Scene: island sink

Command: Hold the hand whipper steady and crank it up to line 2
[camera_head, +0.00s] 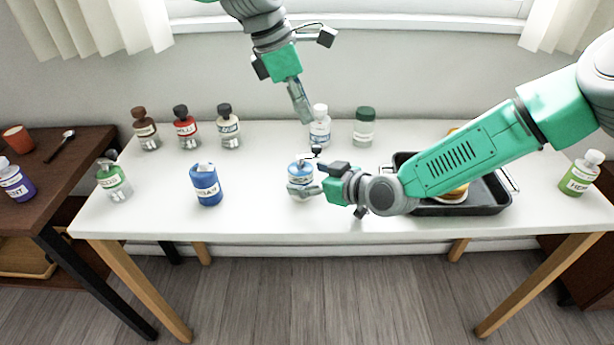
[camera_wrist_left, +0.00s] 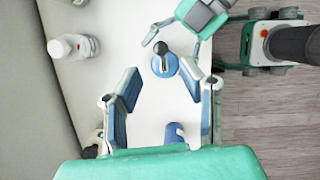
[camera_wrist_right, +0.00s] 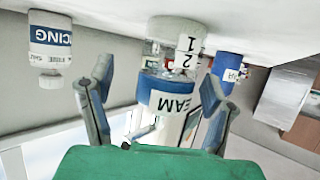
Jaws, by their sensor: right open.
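The hand whipper (camera_head: 299,174) stands on the white table, with a blue lid, dark crank knob and a label ending in "EAM". It shows in the left wrist view (camera_wrist_left: 164,66), and upside down in the right wrist view (camera_wrist_right: 172,97) with the line marks 1 and 2 beside it. My right gripper (camera_head: 309,170) is open, its fingers on either side of the whipper; contact cannot be told. My left gripper (camera_head: 302,112) is open and empty above and behind the whipper, pointing down. In the left wrist view its fingers (camera_wrist_left: 160,82) are apart, with the whipper's lid between and beyond them.
A blue canister (camera_head: 206,186) stands left of the whipper. A white bottle (camera_head: 320,126) and a green-capped jar (camera_head: 364,127) stand behind. A black tray (camera_head: 487,193) lies right, partly under my right arm. Several bottles line the back left. The table's front middle is clear.

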